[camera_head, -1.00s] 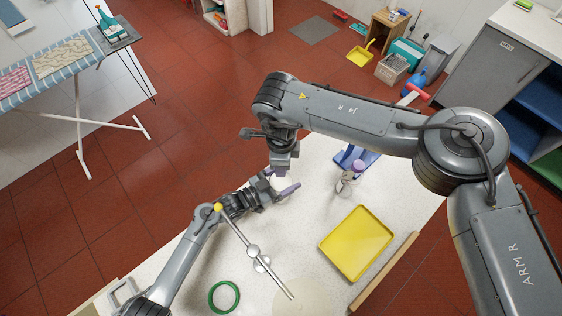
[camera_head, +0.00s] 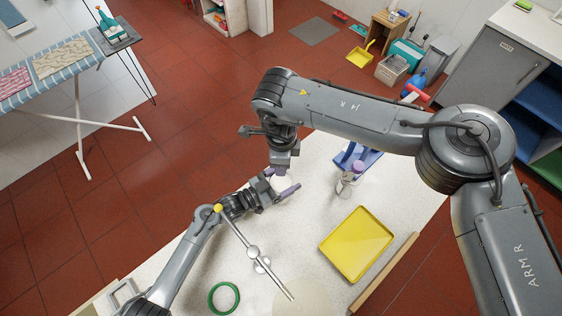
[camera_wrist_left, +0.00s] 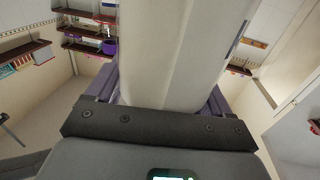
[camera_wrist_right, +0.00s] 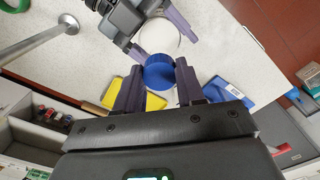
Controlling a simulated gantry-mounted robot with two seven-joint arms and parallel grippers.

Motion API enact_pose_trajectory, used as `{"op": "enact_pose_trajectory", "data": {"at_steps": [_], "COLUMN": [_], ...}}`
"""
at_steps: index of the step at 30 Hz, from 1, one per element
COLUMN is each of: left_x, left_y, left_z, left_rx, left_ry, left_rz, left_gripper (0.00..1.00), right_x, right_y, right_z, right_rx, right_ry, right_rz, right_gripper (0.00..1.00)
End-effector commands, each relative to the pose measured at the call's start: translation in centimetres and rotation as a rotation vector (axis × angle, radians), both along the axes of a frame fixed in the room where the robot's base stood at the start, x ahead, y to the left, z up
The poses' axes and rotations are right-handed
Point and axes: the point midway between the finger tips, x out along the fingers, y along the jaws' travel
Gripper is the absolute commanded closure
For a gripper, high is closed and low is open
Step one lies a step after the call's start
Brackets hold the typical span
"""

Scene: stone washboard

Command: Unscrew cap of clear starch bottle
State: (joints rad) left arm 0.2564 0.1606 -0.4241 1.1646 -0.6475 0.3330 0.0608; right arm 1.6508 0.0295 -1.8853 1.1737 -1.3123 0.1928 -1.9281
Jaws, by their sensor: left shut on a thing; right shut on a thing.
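The starch bottle's pale, whitish body (camera_wrist_left: 175,50) fills the middle of the left wrist view, between the purple fingers of my left gripper (camera_head: 281,181), which is shut on it. In the right wrist view, the blue cap (camera_wrist_right: 159,72) sits between the fingertips of my right gripper (camera_wrist_right: 160,84), shut on it. Beyond the cap are the round white bottle (camera_wrist_right: 160,38) and the left gripper's fingers. I cannot tell whether the cap is still threaded on. In the head view, my right arm's wrist hides most of the bottle and cap.
On the white worktop are a yellow tray (camera_head: 338,249), a green ring (camera_head: 211,297), a metal rod with discs (camera_head: 253,252), and a small grey-white bottle (camera_head: 345,186) beside a blue holder (camera_head: 371,158). The front middle of the worktop has bare room.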

Motion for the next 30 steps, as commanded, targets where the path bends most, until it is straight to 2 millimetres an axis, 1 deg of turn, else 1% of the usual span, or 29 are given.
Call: {"op": "enact_pose_trajectory", "data": {"at_steps": [7, 21, 26, 30], "left_x": [0.0, 0.0, 0.0, 0.0], "left_y": [0.0, 0.0, 0.0, 0.0], "left_z": [0.0, 0.0, 0.0, 0.0], "left_rx": [0.0, 0.0, 0.0, 0.0], "left_ry": [0.0, 0.0, 0.0, 0.0], "left_rz": [0.0, 0.0, 0.0, 0.0], "left_gripper": [1.0, 1.0, 1.0, 1.0], "right_x": [0.0, 0.0, 0.1, 0.1], "right_y": [0.0, 0.0, 0.0, 0.0], "right_z": [0.8, 1.1, 2.2, 3.8], "right_rx": [0.0, 0.0, 0.001, 0.001], "right_ry": [-0.001, -0.001, -0.003, -0.003], "right_rz": [0.0, 0.0, 0.0, 0.0], "right_gripper": [0.98, 0.98, 0.98, 0.98]}}
